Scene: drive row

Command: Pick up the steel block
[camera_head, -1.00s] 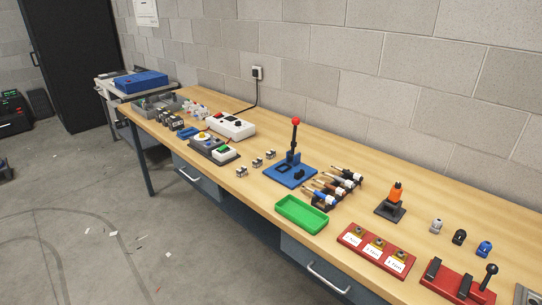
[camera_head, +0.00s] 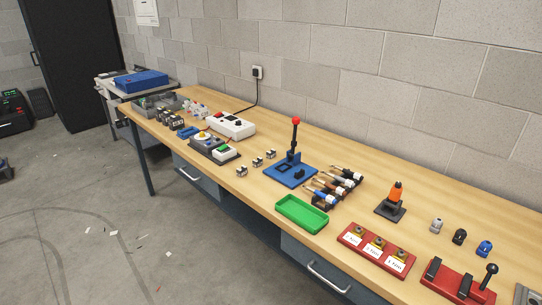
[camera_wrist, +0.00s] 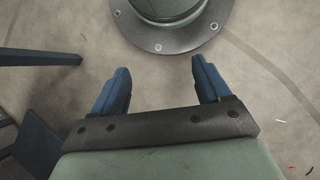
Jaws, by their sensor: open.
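Three small silver-and-dark blocks stand in a slanting row on the wooden bench in the head view: a near one (camera_head: 241,171), a middle one (camera_head: 257,162) and a far one (camera_head: 271,154). They are too small for me to tell which is the steel block. My gripper (camera_wrist: 160,65) shows only in the wrist view, with its two blue fingers wide apart and nothing between them. It is over bare concrete floor, away from the blocks. No part of it shows in the head view.
Left of the blocks is a device with a green switch (camera_head: 224,152). Right of them are a blue lever press (camera_head: 291,171), a green tray (camera_head: 301,213) and a rack of handled tools (camera_head: 335,186). Red fixtures (camera_head: 372,250) line the right front.

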